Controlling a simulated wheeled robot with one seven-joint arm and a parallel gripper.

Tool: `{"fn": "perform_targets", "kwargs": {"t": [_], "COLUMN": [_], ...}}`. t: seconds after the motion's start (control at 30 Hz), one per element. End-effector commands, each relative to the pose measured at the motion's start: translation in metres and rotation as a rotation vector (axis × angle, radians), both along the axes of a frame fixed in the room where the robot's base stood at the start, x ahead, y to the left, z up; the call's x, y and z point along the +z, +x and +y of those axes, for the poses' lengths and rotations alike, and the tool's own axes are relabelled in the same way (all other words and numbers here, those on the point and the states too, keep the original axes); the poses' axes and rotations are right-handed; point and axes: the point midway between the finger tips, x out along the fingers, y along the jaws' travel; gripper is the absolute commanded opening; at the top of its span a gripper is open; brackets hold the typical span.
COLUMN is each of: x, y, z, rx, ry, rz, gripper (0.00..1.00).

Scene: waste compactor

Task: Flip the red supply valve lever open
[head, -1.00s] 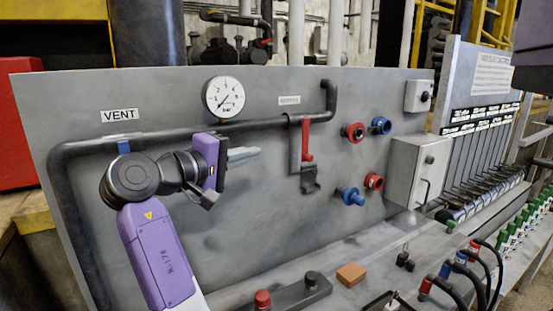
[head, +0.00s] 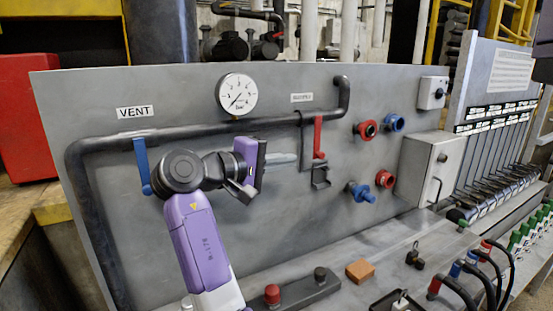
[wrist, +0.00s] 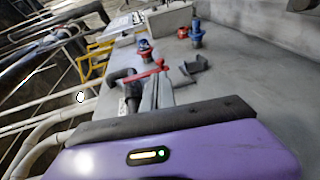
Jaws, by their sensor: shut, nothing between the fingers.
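The red supply valve lever (head: 318,137) hangs straight down from the dark pipe, under a small label, with a dark bracket (head: 320,174) at its lower end. It also shows in the wrist view as a red bar (wrist: 145,75) beyond the fingers, with the bracket (wrist: 192,66) beside it. My gripper (head: 293,159) is shut and empty. Its grey fingers point right, toward the lever, and end a short way left of it in the head view. In the wrist view the fingers (wrist: 160,92) lie together, close to the lever; I cannot tell if they touch.
A blue vent lever (head: 142,166) hangs at the left behind my arm. A pressure gauge (head: 237,94) sits above. Red and blue couplings (head: 366,130) and a grey box (head: 424,165) are right of the lever. An orange block (head: 360,271) lies on the ledge below.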

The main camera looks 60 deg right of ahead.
Motion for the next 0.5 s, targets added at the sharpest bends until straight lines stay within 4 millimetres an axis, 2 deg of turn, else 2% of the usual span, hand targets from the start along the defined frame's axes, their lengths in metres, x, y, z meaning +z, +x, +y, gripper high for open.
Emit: {"fn": "perform_targets", "kwargs": {"t": [0.2, 0.5], "x": [-0.005, -0.011], "y": [-0.014, -0.025], "z": [-0.041, -0.077], "rx": [-0.003, 0.000], "ry": [0.001, 0.001], "rz": [0.001, 0.001], "gripper": [0.00, 0.00]}}
